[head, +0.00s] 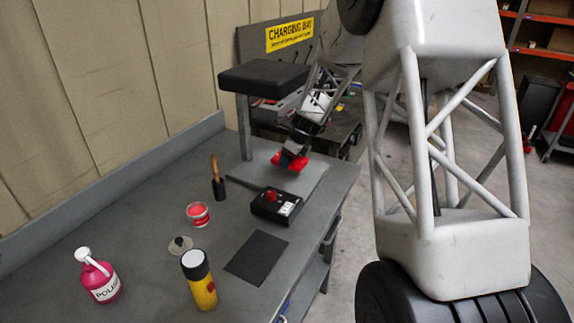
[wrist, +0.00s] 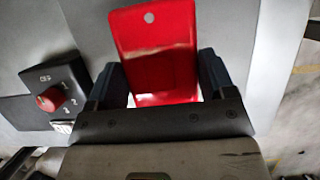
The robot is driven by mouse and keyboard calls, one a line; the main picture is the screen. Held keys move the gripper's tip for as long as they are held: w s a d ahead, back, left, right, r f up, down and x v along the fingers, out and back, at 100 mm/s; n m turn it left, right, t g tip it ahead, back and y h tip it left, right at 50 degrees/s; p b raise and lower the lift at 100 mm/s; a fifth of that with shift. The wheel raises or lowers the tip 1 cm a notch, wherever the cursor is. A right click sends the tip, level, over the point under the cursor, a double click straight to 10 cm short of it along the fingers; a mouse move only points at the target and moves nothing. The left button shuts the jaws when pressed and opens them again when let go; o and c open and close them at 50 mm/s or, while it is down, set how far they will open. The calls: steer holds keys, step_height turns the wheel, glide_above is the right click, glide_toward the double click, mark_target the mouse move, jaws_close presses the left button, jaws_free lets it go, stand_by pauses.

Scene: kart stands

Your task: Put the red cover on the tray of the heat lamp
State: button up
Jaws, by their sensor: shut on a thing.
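The red cover (head: 280,159) is a flat red piece with a small hole near one end. It fills the middle of the wrist view (wrist: 157,35). My gripper (head: 293,158) is shut on it, with a dark finger at each side of it in the wrist view (wrist: 160,85). The heat lamp has a black hood (head: 264,78) on a grey post at the far end of the bench. Its pale grey tray (head: 310,180) lies below. The cover is over the tray area; I cannot tell whether they touch. My gripper hides part of the tray.
A black box with a red knob (head: 270,205) sits just in front of the tray and also shows in the wrist view (wrist: 50,98). A brush (head: 217,185), red tin (head: 198,214), yellow canister (head: 200,285), pink bottle (head: 100,280) and black mat (head: 257,258) stand nearer.

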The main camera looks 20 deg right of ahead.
mark_target(298, 161)
steer(key=shift+w+a, duration=0.3)
steer(key=shift+a, duration=0.05)
steer(key=shift+w+a+f, duration=0.1)
steer(key=shift+f, duration=1.65)
steer(key=shift+f, duration=0.15)
steer(key=o, duration=1)
steer(key=shift+c, duration=0.2)
steer(key=v, duration=1.1)
steer(key=shift+r, duration=0.55)
